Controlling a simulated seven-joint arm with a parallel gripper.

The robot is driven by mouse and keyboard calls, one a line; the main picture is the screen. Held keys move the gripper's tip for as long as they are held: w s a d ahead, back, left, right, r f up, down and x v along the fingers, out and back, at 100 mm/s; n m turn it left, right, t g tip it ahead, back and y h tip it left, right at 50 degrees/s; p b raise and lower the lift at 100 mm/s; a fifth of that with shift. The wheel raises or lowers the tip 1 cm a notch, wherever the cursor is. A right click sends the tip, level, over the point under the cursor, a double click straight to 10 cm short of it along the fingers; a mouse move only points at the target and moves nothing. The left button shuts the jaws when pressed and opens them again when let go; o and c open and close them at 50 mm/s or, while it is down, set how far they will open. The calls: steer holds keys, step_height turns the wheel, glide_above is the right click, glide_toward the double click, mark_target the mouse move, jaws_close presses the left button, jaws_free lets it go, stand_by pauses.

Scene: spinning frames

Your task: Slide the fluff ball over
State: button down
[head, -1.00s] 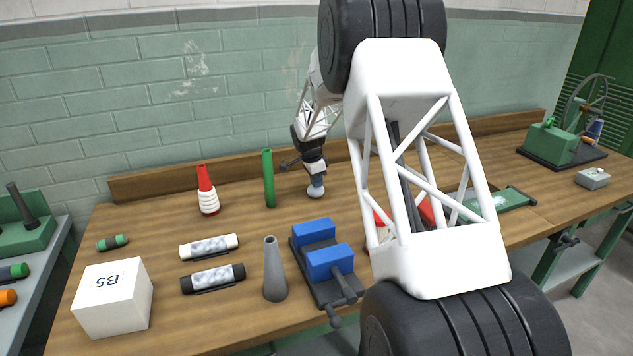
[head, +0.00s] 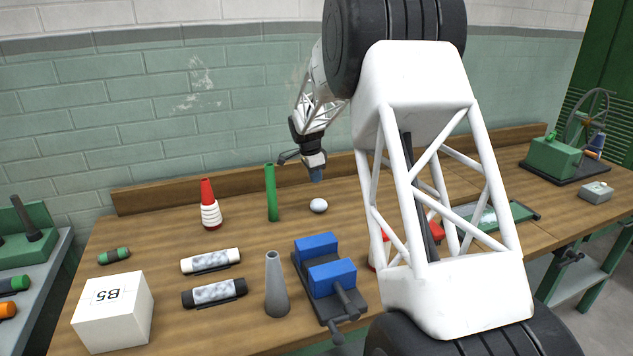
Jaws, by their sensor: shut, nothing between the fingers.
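The fluff ball is a small white ball (head: 318,206) on the wooden bench, right of the upright green rod and behind the blue blocks. My gripper (head: 316,177) is shut and empty. It hangs just above the ball, pointing down, with a visible gap between them. My white lattice arm link and black joints cover part of the bench to the right.
A green rod (head: 272,193) and a red-and-white cone (head: 209,204) stand left of the ball. A vise with blue jaws (head: 330,276) and a grey cone (head: 277,285) are in front. A wooden back rail (head: 230,184) runs behind. Bare wood surrounds the ball.

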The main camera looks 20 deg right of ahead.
mark_target(319, 201)
steer(key=c, duration=1.3)
jaws_free()
steer(key=shift+d+f, duration=0.1)
steer(key=shift+f, duration=0.05)
steer(key=o, duration=1)
steer(key=shift+w+d+f+m+y, duration=0.1)
steer(key=shift+d+f+m+y, duration=0.15)
steer(key=shift+f+m+y, duration=0.25)
steer(key=shift+w+d+f+m+y, duration=0.1)
steer(key=shift+d+f+m+y, duration=0.2)
steer(key=shift+f+m, duration=0.3)
steer(key=shift+f, duration=0.3)
steer(key=shift+f, duration=0.1)
steer(key=shift+f, duration=3.8)
steer(key=shift+c, duration=0.3)
